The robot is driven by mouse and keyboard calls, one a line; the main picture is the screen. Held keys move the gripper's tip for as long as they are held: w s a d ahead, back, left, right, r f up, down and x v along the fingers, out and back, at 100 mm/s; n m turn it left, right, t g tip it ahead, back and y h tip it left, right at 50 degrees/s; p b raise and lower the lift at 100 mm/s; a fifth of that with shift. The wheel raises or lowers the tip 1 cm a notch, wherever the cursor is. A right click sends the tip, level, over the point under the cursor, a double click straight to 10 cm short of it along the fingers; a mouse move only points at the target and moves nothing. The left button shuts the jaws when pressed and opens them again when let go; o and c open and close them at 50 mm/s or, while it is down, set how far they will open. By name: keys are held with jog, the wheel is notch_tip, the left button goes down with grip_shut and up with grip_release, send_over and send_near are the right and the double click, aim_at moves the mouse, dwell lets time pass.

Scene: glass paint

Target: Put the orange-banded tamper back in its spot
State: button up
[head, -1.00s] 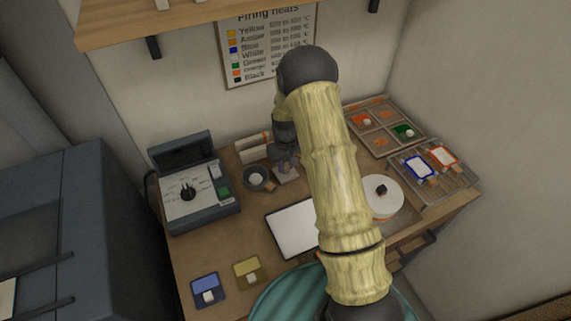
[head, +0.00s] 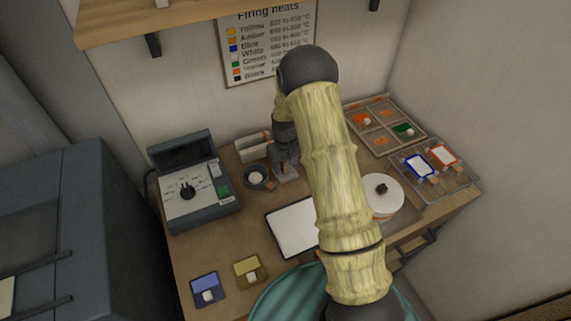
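My gripper (head: 286,160) points down at the back of the bench, just right of a small dark round bowl (head: 256,178) with something white in it. A small pale grey block (head: 287,174) shows right under the fingers. I cannot tell whether the fingers are open or touch it. A small brownish piece (head: 270,185) shows at the bowl's right edge. I cannot make out an orange-banded tamper for certain. My arm hides the bench middle.
A grey control box (head: 198,195) with a dial stands left. A white sheet (head: 295,228) lies mid-bench, and a white round lidded pot (head: 383,198) stands right of my arm. Blue (head: 205,287) and yellow (head: 250,271) trays lie at front left. A shelf (head: 180,22) hangs above.

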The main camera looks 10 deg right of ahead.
jog(key=shift+r, duration=0.1)
notch_tip(320, 180, up, 17)
jog(key=b, duration=0.3)
jog(key=shift+b, duration=0.3)
jog(key=shift+r, duration=0.1)
dwell(0.3)
jog(key=s+m+t, duration=0.2)
jog(key=s+m, duration=0.1)
jog(key=s, duration=2)
jog(key=shift+t, duration=0.3)
jog(key=shift+s, duration=0.1)
